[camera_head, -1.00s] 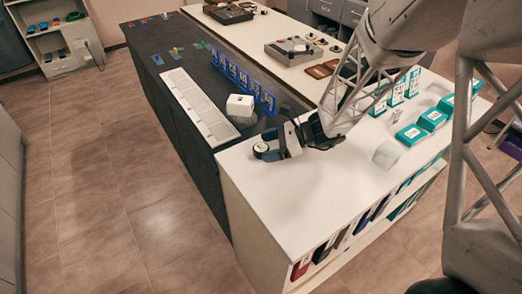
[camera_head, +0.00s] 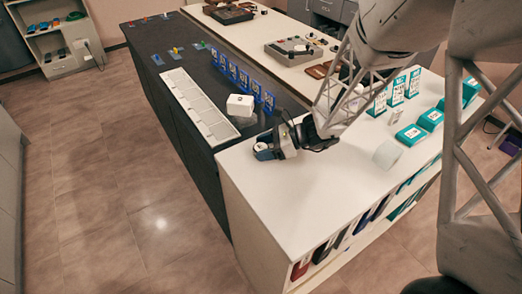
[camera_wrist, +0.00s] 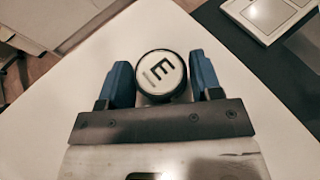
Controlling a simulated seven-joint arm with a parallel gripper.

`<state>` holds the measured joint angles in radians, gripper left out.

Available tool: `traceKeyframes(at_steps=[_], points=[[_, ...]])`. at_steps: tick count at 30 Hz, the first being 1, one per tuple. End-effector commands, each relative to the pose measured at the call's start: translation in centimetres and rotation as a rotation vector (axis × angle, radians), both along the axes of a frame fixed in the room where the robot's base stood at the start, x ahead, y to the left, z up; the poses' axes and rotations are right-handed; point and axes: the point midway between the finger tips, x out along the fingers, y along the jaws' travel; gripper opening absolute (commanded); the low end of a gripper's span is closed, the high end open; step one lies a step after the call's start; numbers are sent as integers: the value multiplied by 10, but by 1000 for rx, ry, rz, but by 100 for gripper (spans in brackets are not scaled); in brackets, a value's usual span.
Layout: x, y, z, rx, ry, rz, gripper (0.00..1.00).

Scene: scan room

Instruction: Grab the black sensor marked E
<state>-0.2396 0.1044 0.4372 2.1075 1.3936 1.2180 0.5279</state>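The fingers are apart, one on each side, with only narrow gaps to the rim; I see no clear grip. In the head view the sensor (camera_head: 263,151) rests on the white counter near its left corner, partly hidden by my gripper (camera_head: 278,146).
A white box (camera_head: 240,105) and blue numbered stands (camera_head: 243,80) are on the dark counter behind. A translucent white block (camera_head: 387,154) and teal boxes (camera_head: 410,134) are to the right. The white counter's front (camera_head: 290,200) is clear.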

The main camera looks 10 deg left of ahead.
Motion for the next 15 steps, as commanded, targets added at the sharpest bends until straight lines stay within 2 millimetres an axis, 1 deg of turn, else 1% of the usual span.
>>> traceKeyframes(at_steps=[1, 6, 15], points=[[0, 0, 0, 0, 0, 0, 51], [0, 0, 0, 0, 0, 0, 26], [0, 0, 1, 0, 0, 0, 26]])
